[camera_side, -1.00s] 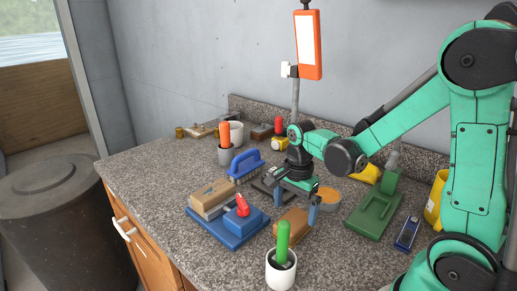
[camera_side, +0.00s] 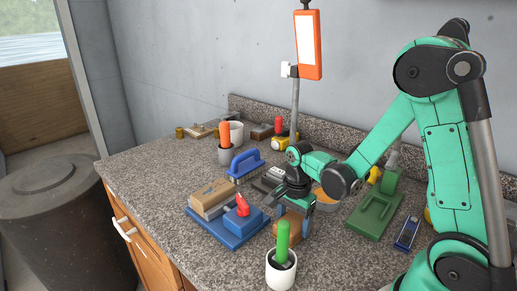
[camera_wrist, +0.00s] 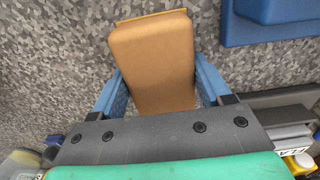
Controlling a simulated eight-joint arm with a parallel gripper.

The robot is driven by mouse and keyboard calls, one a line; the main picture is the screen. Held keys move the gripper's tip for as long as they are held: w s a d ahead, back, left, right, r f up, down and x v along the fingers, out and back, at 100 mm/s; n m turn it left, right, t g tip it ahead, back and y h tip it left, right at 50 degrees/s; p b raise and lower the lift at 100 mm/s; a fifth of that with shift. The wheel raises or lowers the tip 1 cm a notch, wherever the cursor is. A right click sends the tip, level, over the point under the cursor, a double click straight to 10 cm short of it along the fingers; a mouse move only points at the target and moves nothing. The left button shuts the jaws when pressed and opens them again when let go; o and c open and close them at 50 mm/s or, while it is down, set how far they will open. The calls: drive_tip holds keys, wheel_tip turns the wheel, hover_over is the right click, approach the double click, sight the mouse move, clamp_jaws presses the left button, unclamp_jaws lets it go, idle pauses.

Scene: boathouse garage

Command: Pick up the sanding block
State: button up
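The sanding block, a tan-brown rounded block (camera_wrist: 152,60), lies on the counter in the wrist view. It also shows in the side view (camera_side: 290,225), partly hidden under my gripper. My gripper (camera_side: 294,222) is low over the block with its fingers pointing down. In the wrist view my gripper's blue fingers (camera_wrist: 160,88) stand wide apart, one on each side of the block. A narrow gap seems to show beside the right finger. I see no clear grip, and the block's near end is hidden by the gripper body.
A blue tray (camera_side: 212,232) with a wooden-topped block (camera_side: 212,196) and a red-knobbed blue piece (camera_side: 243,215) lies close to the left. A white cup (camera_side: 281,274) with a green handle stands in front. A blue brush (camera_side: 245,166) and green tool (camera_side: 375,214) are nearby.

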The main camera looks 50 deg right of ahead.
sight(294, 219)
drive_tip(key=shift+c, duration=1)
wheel_tip(294, 219, up, 20)
